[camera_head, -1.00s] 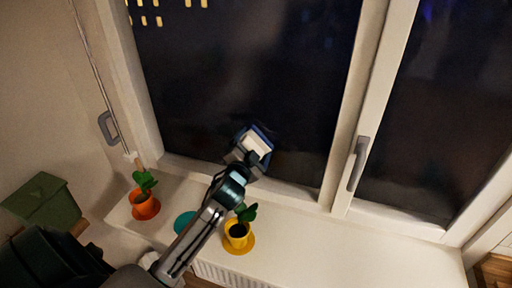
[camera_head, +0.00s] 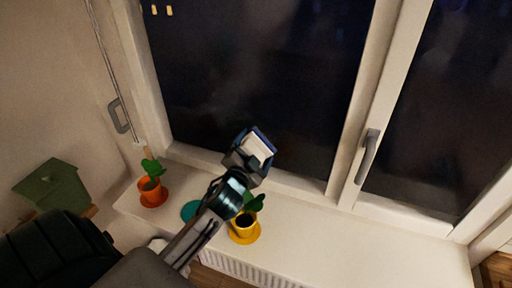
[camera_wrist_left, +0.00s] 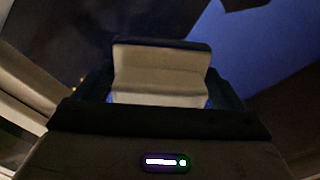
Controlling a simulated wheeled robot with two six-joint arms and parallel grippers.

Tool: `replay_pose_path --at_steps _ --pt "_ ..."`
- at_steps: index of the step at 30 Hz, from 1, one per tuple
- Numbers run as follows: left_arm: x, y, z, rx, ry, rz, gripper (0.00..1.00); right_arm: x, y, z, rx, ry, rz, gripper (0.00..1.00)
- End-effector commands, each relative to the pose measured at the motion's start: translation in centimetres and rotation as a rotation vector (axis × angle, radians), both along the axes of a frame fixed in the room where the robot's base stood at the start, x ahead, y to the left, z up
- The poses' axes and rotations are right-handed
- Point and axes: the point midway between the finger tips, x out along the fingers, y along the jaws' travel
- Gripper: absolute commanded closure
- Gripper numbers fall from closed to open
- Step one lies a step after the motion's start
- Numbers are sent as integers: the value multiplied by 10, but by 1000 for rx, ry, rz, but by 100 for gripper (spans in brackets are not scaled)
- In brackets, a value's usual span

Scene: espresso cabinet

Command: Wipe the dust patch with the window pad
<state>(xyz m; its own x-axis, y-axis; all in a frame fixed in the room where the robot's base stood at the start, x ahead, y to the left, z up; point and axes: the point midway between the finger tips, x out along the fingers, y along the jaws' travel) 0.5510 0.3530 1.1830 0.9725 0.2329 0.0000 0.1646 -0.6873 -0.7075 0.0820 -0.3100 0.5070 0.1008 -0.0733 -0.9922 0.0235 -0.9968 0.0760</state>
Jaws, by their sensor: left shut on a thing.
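The window pad (camera_head: 258,147) is a white block with a blue edge. My left gripper (camera_head: 248,160) is shut on it and holds it tilted at the lower part of the dark left window pane (camera_head: 260,75). In the left wrist view the pad (camera_wrist_left: 160,70) sits between the gripper fingers (camera_wrist_left: 160,98). I cannot tell whether the pad touches the glass. No distinct dust patch can be made out; the pane shows only faint pale smudges. My right gripper is not in view.
On the white sill (camera_head: 330,235) stand an orange pot (camera_head: 151,190) with a plant, a teal saucer (camera_head: 190,211) and a yellow pot (camera_head: 244,222) close under my left arm. A window handle (camera_head: 367,157) is on the frame. A green box (camera_head: 52,186) stands at left.

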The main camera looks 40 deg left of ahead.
Motion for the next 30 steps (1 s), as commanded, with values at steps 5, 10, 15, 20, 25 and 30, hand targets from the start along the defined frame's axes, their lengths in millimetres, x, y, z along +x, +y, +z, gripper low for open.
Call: replay_pose_path --at_steps 5,10,15,20,25,30 --pt "-1 0 0 0 -1 -1 28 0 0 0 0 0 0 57" --pt "-10 -3 0 1 0 -1 28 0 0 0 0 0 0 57" --pt "-25 -6 0 1 0 -1 28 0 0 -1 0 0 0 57" --pt "-29 -7 1 1 -1 0 28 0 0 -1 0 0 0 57" --pt "-29 -7 1 0 -1 0 28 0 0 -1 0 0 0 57" --pt "-29 -7 1 0 -1 0 28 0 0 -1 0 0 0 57"
